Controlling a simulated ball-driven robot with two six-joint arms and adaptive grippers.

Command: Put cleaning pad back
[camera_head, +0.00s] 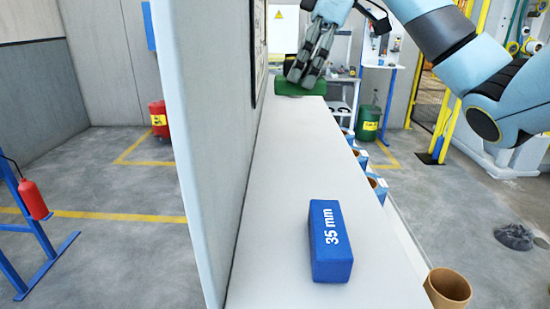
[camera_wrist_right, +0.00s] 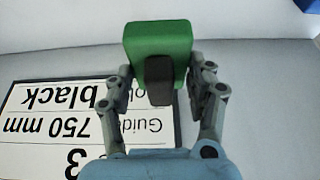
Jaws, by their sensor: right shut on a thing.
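The cleaning pad appears to be the green block with a dark handle (camera_wrist_right: 158,50) in the right wrist view. My right gripper (camera_wrist_right: 160,82) is shut on it, with one finger on each side of the dark handle. In the head view the green pad (camera_head: 301,88) is at the far end of the white shelf, and my right gripper (camera_head: 308,75) reaches down to it from above. I cannot tell whether the pad touches the shelf. My left gripper is not in view.
A blue block marked 35 mm (camera_head: 330,240) lies on the near part of the white shelf (camera_head: 285,170). A tall grey panel (camera_head: 205,130) borders the shelf's left. Several brown tubes, one a cardboard tube (camera_head: 447,288), line its right side. The shelf's middle is clear.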

